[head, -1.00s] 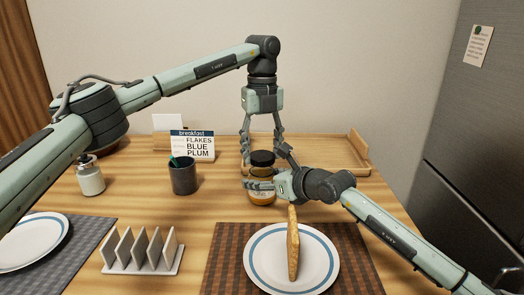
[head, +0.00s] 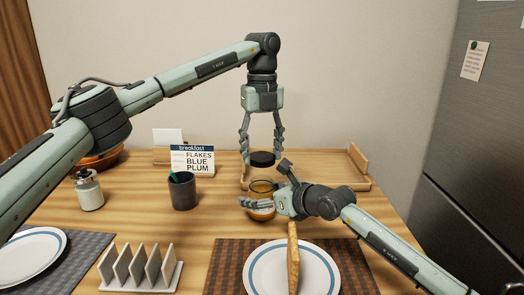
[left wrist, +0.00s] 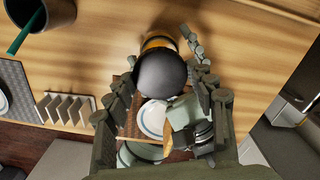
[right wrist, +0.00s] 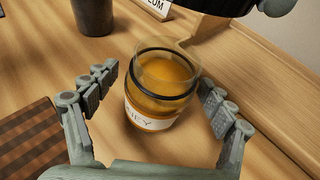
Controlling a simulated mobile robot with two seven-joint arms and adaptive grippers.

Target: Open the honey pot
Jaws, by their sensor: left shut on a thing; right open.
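The honey pot (head: 262,212) is a glass jar of amber honey with a pale label, standing upright and open-topped on the table. In the right wrist view the pot (right wrist: 158,90) shows its rim and the honey inside. Its black lid (head: 262,159) is apart from it, held above the pot. My left gripper (head: 262,155) points down and is shut on the lid, which also shows between its fingers in the left wrist view (left wrist: 161,76). My right gripper (head: 266,186) is open, with its fingers on either side of the pot and gaps visible in the right wrist view.
A wooden tray (head: 325,166) lies behind the pot. A dark cup (head: 183,193), a breakfast sign (head: 193,160) and a white jar (head: 89,191) stand to the left. A toast rack (head: 140,272) and a plate with bread (head: 265,275) are in front.

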